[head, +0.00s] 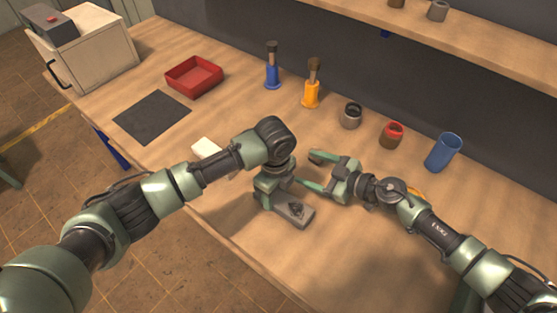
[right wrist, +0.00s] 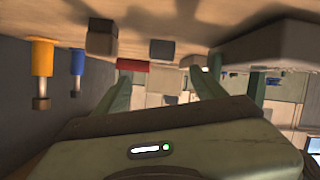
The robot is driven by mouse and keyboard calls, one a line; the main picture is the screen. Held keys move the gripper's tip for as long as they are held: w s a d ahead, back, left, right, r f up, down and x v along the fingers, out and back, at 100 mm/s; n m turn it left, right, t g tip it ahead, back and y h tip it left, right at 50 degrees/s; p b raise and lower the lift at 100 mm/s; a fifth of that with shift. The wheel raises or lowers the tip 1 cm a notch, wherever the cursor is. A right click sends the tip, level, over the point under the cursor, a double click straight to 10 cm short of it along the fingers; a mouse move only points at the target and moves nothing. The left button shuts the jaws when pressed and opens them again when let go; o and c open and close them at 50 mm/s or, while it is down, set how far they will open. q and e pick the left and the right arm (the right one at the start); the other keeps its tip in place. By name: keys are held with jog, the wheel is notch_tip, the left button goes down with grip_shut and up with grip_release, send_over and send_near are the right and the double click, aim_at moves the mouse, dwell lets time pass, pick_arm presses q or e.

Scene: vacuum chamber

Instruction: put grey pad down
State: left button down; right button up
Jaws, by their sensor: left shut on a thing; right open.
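The grey pad (head: 303,220) is a flat rectangular slab with a small dark piece on top, near the front edge of the table in the head view. My left gripper (head: 284,206) is shut on it from the left; the fingers are partly hidden by the wrist. I cannot tell whether the pad touches the wood. A large grey slab, probably this pad, shows at the upper right of the right wrist view (right wrist: 272,45). My right gripper (head: 318,173) is open and empty, just above and right of the pad; its fingers also show in the right wrist view (right wrist: 163,92).
A dark mat (head: 152,116), a red tray (head: 194,76) and a white block (head: 207,148) lie to the left.

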jog(key=m, duration=0.3)
jog(key=shift+w+a, duration=0.1)
jog(key=shift+w+a+f, duration=0.15)
jog(key=shift+a, duration=0.05)
jog(key=x, duration=1.1)
jog(key=shift+w+a, duration=0.1)
jog(key=shift+a, duration=0.15)
